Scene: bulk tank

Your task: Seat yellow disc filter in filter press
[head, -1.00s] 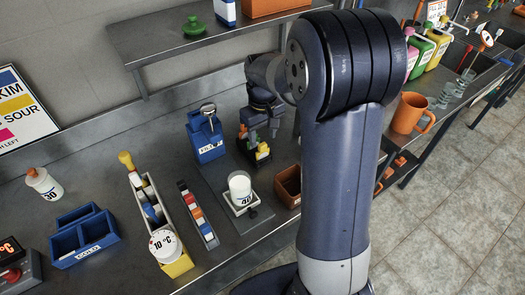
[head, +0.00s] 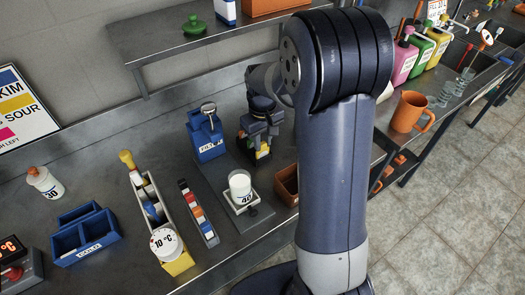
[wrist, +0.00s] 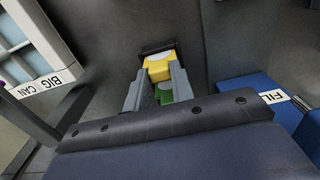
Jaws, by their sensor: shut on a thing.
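The yellow disc filter (wrist: 159,70) shows in the wrist view between the tips of my gripper (wrist: 158,78), which is shut on it. It is low in a dark holder (wrist: 157,46), and a green piece (wrist: 166,97) shows between the fingers. In the head view, my gripper (head: 261,134) points down over the dark holder, with a bit of the yellow filter (head: 263,152) showing below it. The filter press seems to be the blue stand (head: 208,142) with a silver top and a partly readable "FIL" label, just left of my gripper. Its inside is hidden.
A white cup marked 40 (head: 240,184) stands on a plate in front of the holder. An orange-brown box (head: 287,184) stands right of it. A rack of coloured strips (head: 198,213) and a yellow-ended caddy (head: 178,262) stand left. A shelf (head: 170,45) overhangs behind.

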